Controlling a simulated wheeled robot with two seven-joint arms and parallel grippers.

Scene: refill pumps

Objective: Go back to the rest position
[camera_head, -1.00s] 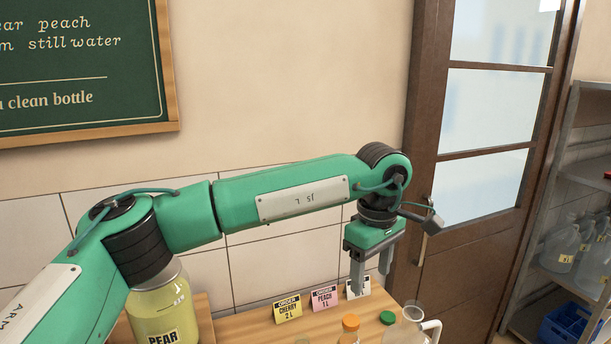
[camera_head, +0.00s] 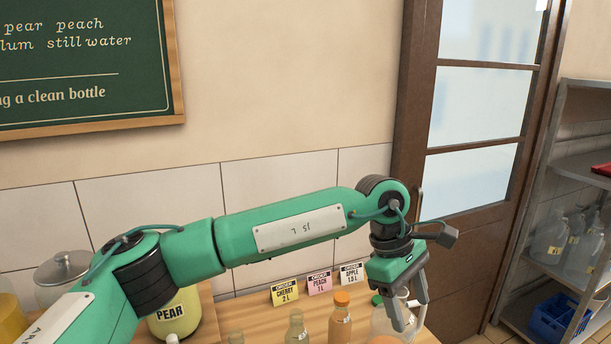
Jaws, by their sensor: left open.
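My left gripper (camera_head: 411,312) is at the right end of the wooden counter (camera_head: 229,310). It points down with its two fingers apart and nothing visible between them. It overlaps a clear jug (camera_head: 385,323) with a green cap beside it; I cannot tell whether they touch. My left arm stretches across the view from the lower left. My right gripper is not in view.
Order cards for cherry (camera_head: 285,292), peach (camera_head: 319,283) and apple (camera_head: 351,274) stand along the counter's back. An orange-capped bottle (camera_head: 340,322) and other bottles stand in front. A pear jar (camera_head: 172,315) is partly behind my arm. A metal shelf (camera_head: 577,165) stands right of the door (camera_head: 470,130).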

